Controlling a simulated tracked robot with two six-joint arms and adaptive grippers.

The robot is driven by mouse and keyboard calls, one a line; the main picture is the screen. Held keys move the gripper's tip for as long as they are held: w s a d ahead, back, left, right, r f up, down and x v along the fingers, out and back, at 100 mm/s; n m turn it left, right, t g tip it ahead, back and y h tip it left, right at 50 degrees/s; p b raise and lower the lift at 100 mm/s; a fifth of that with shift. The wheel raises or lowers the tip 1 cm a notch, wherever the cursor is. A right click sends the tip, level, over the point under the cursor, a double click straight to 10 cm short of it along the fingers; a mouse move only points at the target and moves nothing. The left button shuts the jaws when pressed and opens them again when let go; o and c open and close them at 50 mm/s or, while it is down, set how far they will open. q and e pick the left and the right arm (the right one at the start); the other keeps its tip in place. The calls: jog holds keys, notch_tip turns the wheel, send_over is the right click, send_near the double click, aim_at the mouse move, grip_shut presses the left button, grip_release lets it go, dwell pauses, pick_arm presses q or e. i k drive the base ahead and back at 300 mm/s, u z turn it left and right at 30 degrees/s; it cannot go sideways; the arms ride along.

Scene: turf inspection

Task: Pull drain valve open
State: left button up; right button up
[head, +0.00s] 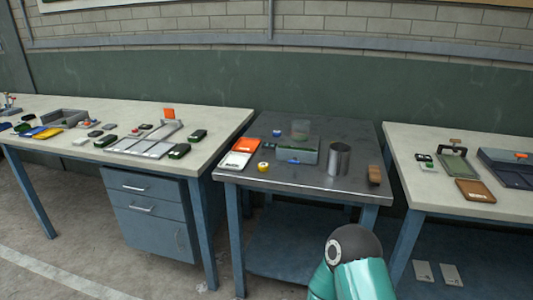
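On the dark metal-topped middle table (347,189) stands a low grey-green box (308,157) with a clear cylinder (300,130) on top. A small blue part (293,161) shows at the front of the box. It may be the drain valve, but it is too small to tell its shape or whether it is open. A grey metal cylinder (339,160) stands upright just right of the box. Neither gripper is in view. Only a teal and dark arm joint of mine shows at the bottom, in front of the middle table.
An orange piece (247,145), a white tray (236,160), a yellow roll (264,167) and a brown block (375,175) lie on the middle table. The left bench (80,170) holds several small items. The right bench (430,196) holds a brown board (475,190) and a dark tray (510,168).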

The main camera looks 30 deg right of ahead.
aim_at(294, 161)
jog(key=z, duration=0.2)
jog(key=i, duration=1.2)
jog(key=z, duration=0.6)
